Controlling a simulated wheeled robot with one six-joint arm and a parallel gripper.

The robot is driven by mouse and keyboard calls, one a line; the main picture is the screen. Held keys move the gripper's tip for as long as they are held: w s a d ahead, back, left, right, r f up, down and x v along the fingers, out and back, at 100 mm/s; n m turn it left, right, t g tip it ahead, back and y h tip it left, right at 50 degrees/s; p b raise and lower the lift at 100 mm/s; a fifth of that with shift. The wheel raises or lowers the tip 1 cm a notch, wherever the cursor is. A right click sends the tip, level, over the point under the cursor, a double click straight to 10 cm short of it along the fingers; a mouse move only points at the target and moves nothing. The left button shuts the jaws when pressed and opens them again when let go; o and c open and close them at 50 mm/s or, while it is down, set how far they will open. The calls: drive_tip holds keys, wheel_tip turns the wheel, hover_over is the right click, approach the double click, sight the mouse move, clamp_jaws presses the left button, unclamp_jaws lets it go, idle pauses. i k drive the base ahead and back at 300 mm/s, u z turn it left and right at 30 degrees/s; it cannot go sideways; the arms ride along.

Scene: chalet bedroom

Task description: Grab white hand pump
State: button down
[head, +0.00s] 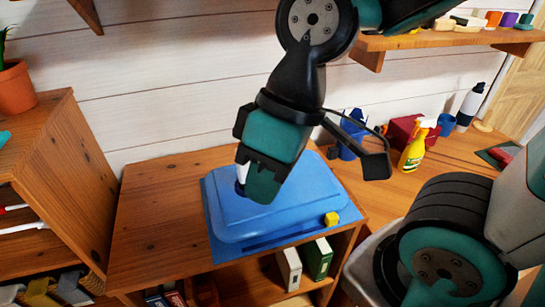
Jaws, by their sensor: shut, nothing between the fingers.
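My gripper (262,188) points down over the blue case (300,212) on the wooden cabinet. Its teal fingers are shut with nothing held. A small white upright piece (242,172) shows at the gripper's left edge, above the case lid. It may be part of the white hand pump, but the gripper hides most of it. I cannot tell whether the gripper touches it.
A yellow spray bottle (413,148), a red box (402,131) and a white and black bottle (470,106) stand on the right surface. The cabinet top (160,215) is clear on the left.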

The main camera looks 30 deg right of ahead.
sight(242, 171)
drive_tip(key=z, duration=0.15)
drive_tip(key=k, duration=1.15)
drive_tip(key=u, duration=0.7)
drive_tip(key=i, duration=1.2)
drive_tip(key=z, duration=0.5)
